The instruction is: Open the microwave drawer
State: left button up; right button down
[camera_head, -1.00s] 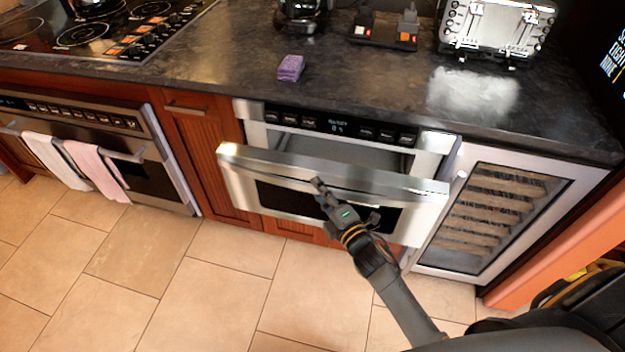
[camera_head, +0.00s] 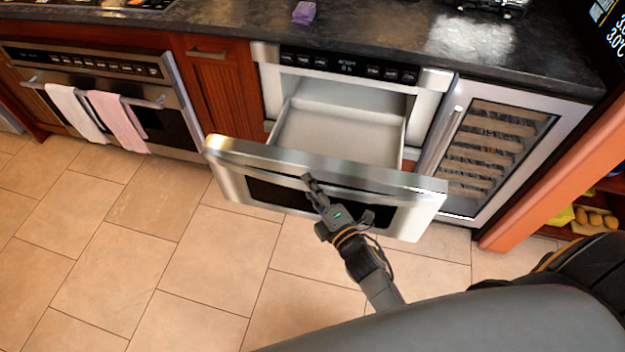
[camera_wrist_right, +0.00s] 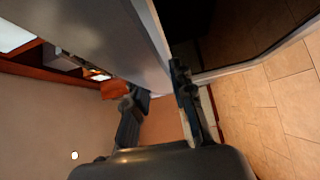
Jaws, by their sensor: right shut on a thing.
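The microwave drawer (camera_head: 235,180) stands well out from its steel housing in the head view. Its pale, empty inside (camera_head: 340,135) shows behind the front panel. In the right wrist view, the right gripper's fingers (camera_wrist_right: 160,105) lie on either side of a steel edge, with the dark drawer window (camera_wrist_right: 235,30) beyond. The exact contact is partly hidden. My left gripper is in neither view.
An oven (camera_head: 95,90) with two towels is at the left. A wine cooler (camera_head: 495,150) stands right of the drawer. A purple sponge (camera_head: 304,12) lies on the dark counter (camera_head: 230,22). The tiled floor (camera_head: 200,270) in front is clear.

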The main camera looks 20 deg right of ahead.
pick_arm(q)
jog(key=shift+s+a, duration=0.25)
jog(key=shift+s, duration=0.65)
pick_arm(e)
jog(key=c, duration=1.1)
grip_release()
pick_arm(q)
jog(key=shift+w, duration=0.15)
pick_arm(e)
jog(key=s, duration=0.4)
jog(key=s+d, duration=0.1)
jog(key=s, duration=0.3)
jog(key=s+d, duration=0.1)
jog(key=s, duration=0.3)
jog(key=shift+d, duration=0.15)
